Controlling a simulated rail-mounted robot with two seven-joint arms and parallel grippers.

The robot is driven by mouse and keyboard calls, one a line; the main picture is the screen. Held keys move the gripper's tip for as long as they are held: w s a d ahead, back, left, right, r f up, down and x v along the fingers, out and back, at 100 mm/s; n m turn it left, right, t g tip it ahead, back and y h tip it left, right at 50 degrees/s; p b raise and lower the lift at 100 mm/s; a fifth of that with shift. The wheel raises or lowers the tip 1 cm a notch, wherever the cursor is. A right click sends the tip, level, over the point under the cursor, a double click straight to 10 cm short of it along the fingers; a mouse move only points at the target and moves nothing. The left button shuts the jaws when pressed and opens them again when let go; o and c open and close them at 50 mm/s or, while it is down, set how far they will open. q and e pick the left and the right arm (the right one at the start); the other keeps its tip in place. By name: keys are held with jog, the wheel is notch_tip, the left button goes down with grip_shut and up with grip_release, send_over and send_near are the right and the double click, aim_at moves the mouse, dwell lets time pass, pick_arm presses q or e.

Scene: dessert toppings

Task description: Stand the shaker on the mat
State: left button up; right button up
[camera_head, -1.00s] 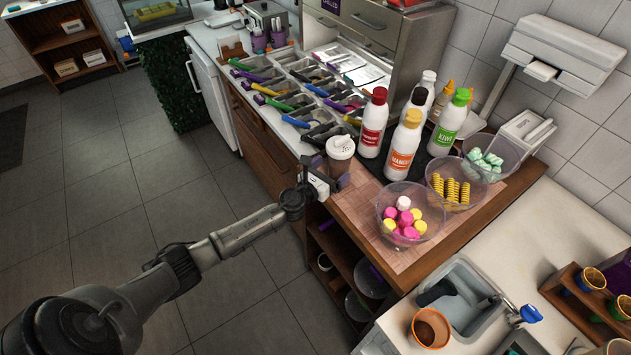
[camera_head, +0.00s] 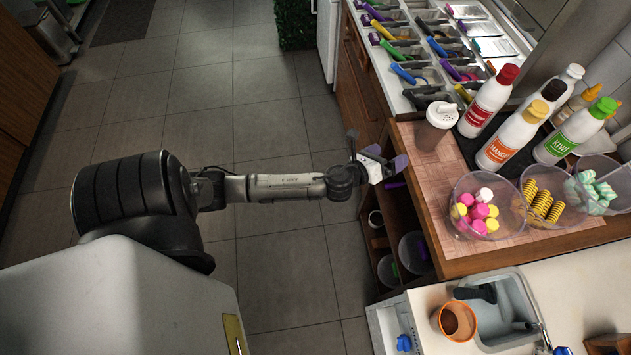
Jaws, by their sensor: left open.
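The shaker (camera_head: 437,126) has a brown body and a white lid with a spout. It stands upright near the left edge of the wooden counter, at the back left corner of the pinkish patterned mat (camera_head: 440,185). Whether its whole base is on the mat, I cannot tell. My left gripper (camera_head: 379,153) is open and empty, beside the counter's left edge, to the left of the shaker and apart from it. My right gripper is not in view.
Sauce bottles (camera_head: 489,101) stand on a dark tray right of the shaker. Clear bowls of sweets (camera_head: 486,207) stand at the front. Topping bins with coloured scoops (camera_head: 408,73) lie behind. A sink (camera_head: 503,308) is at the lower right. Open floor lies left.

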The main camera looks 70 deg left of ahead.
pick_arm(q)
jog(key=s+d+f+n+g+h, duration=0.2)
jog(key=s+d+n+g, duration=0.4)
jog(key=s+n, duration=0.6)
jog(key=s+d+f+n+g+h, duration=0.2)
jog(key=s+d+n+g, duration=0.4)
jog(key=s+d+n, duration=0.4)
jog(key=s+f+n, duration=0.1)
jog(key=s+n, duration=0.1)
jog(key=s, duration=0.4)
jog(key=shift+n+g, duration=0.4)
jog(key=shift+w, duration=0.1)
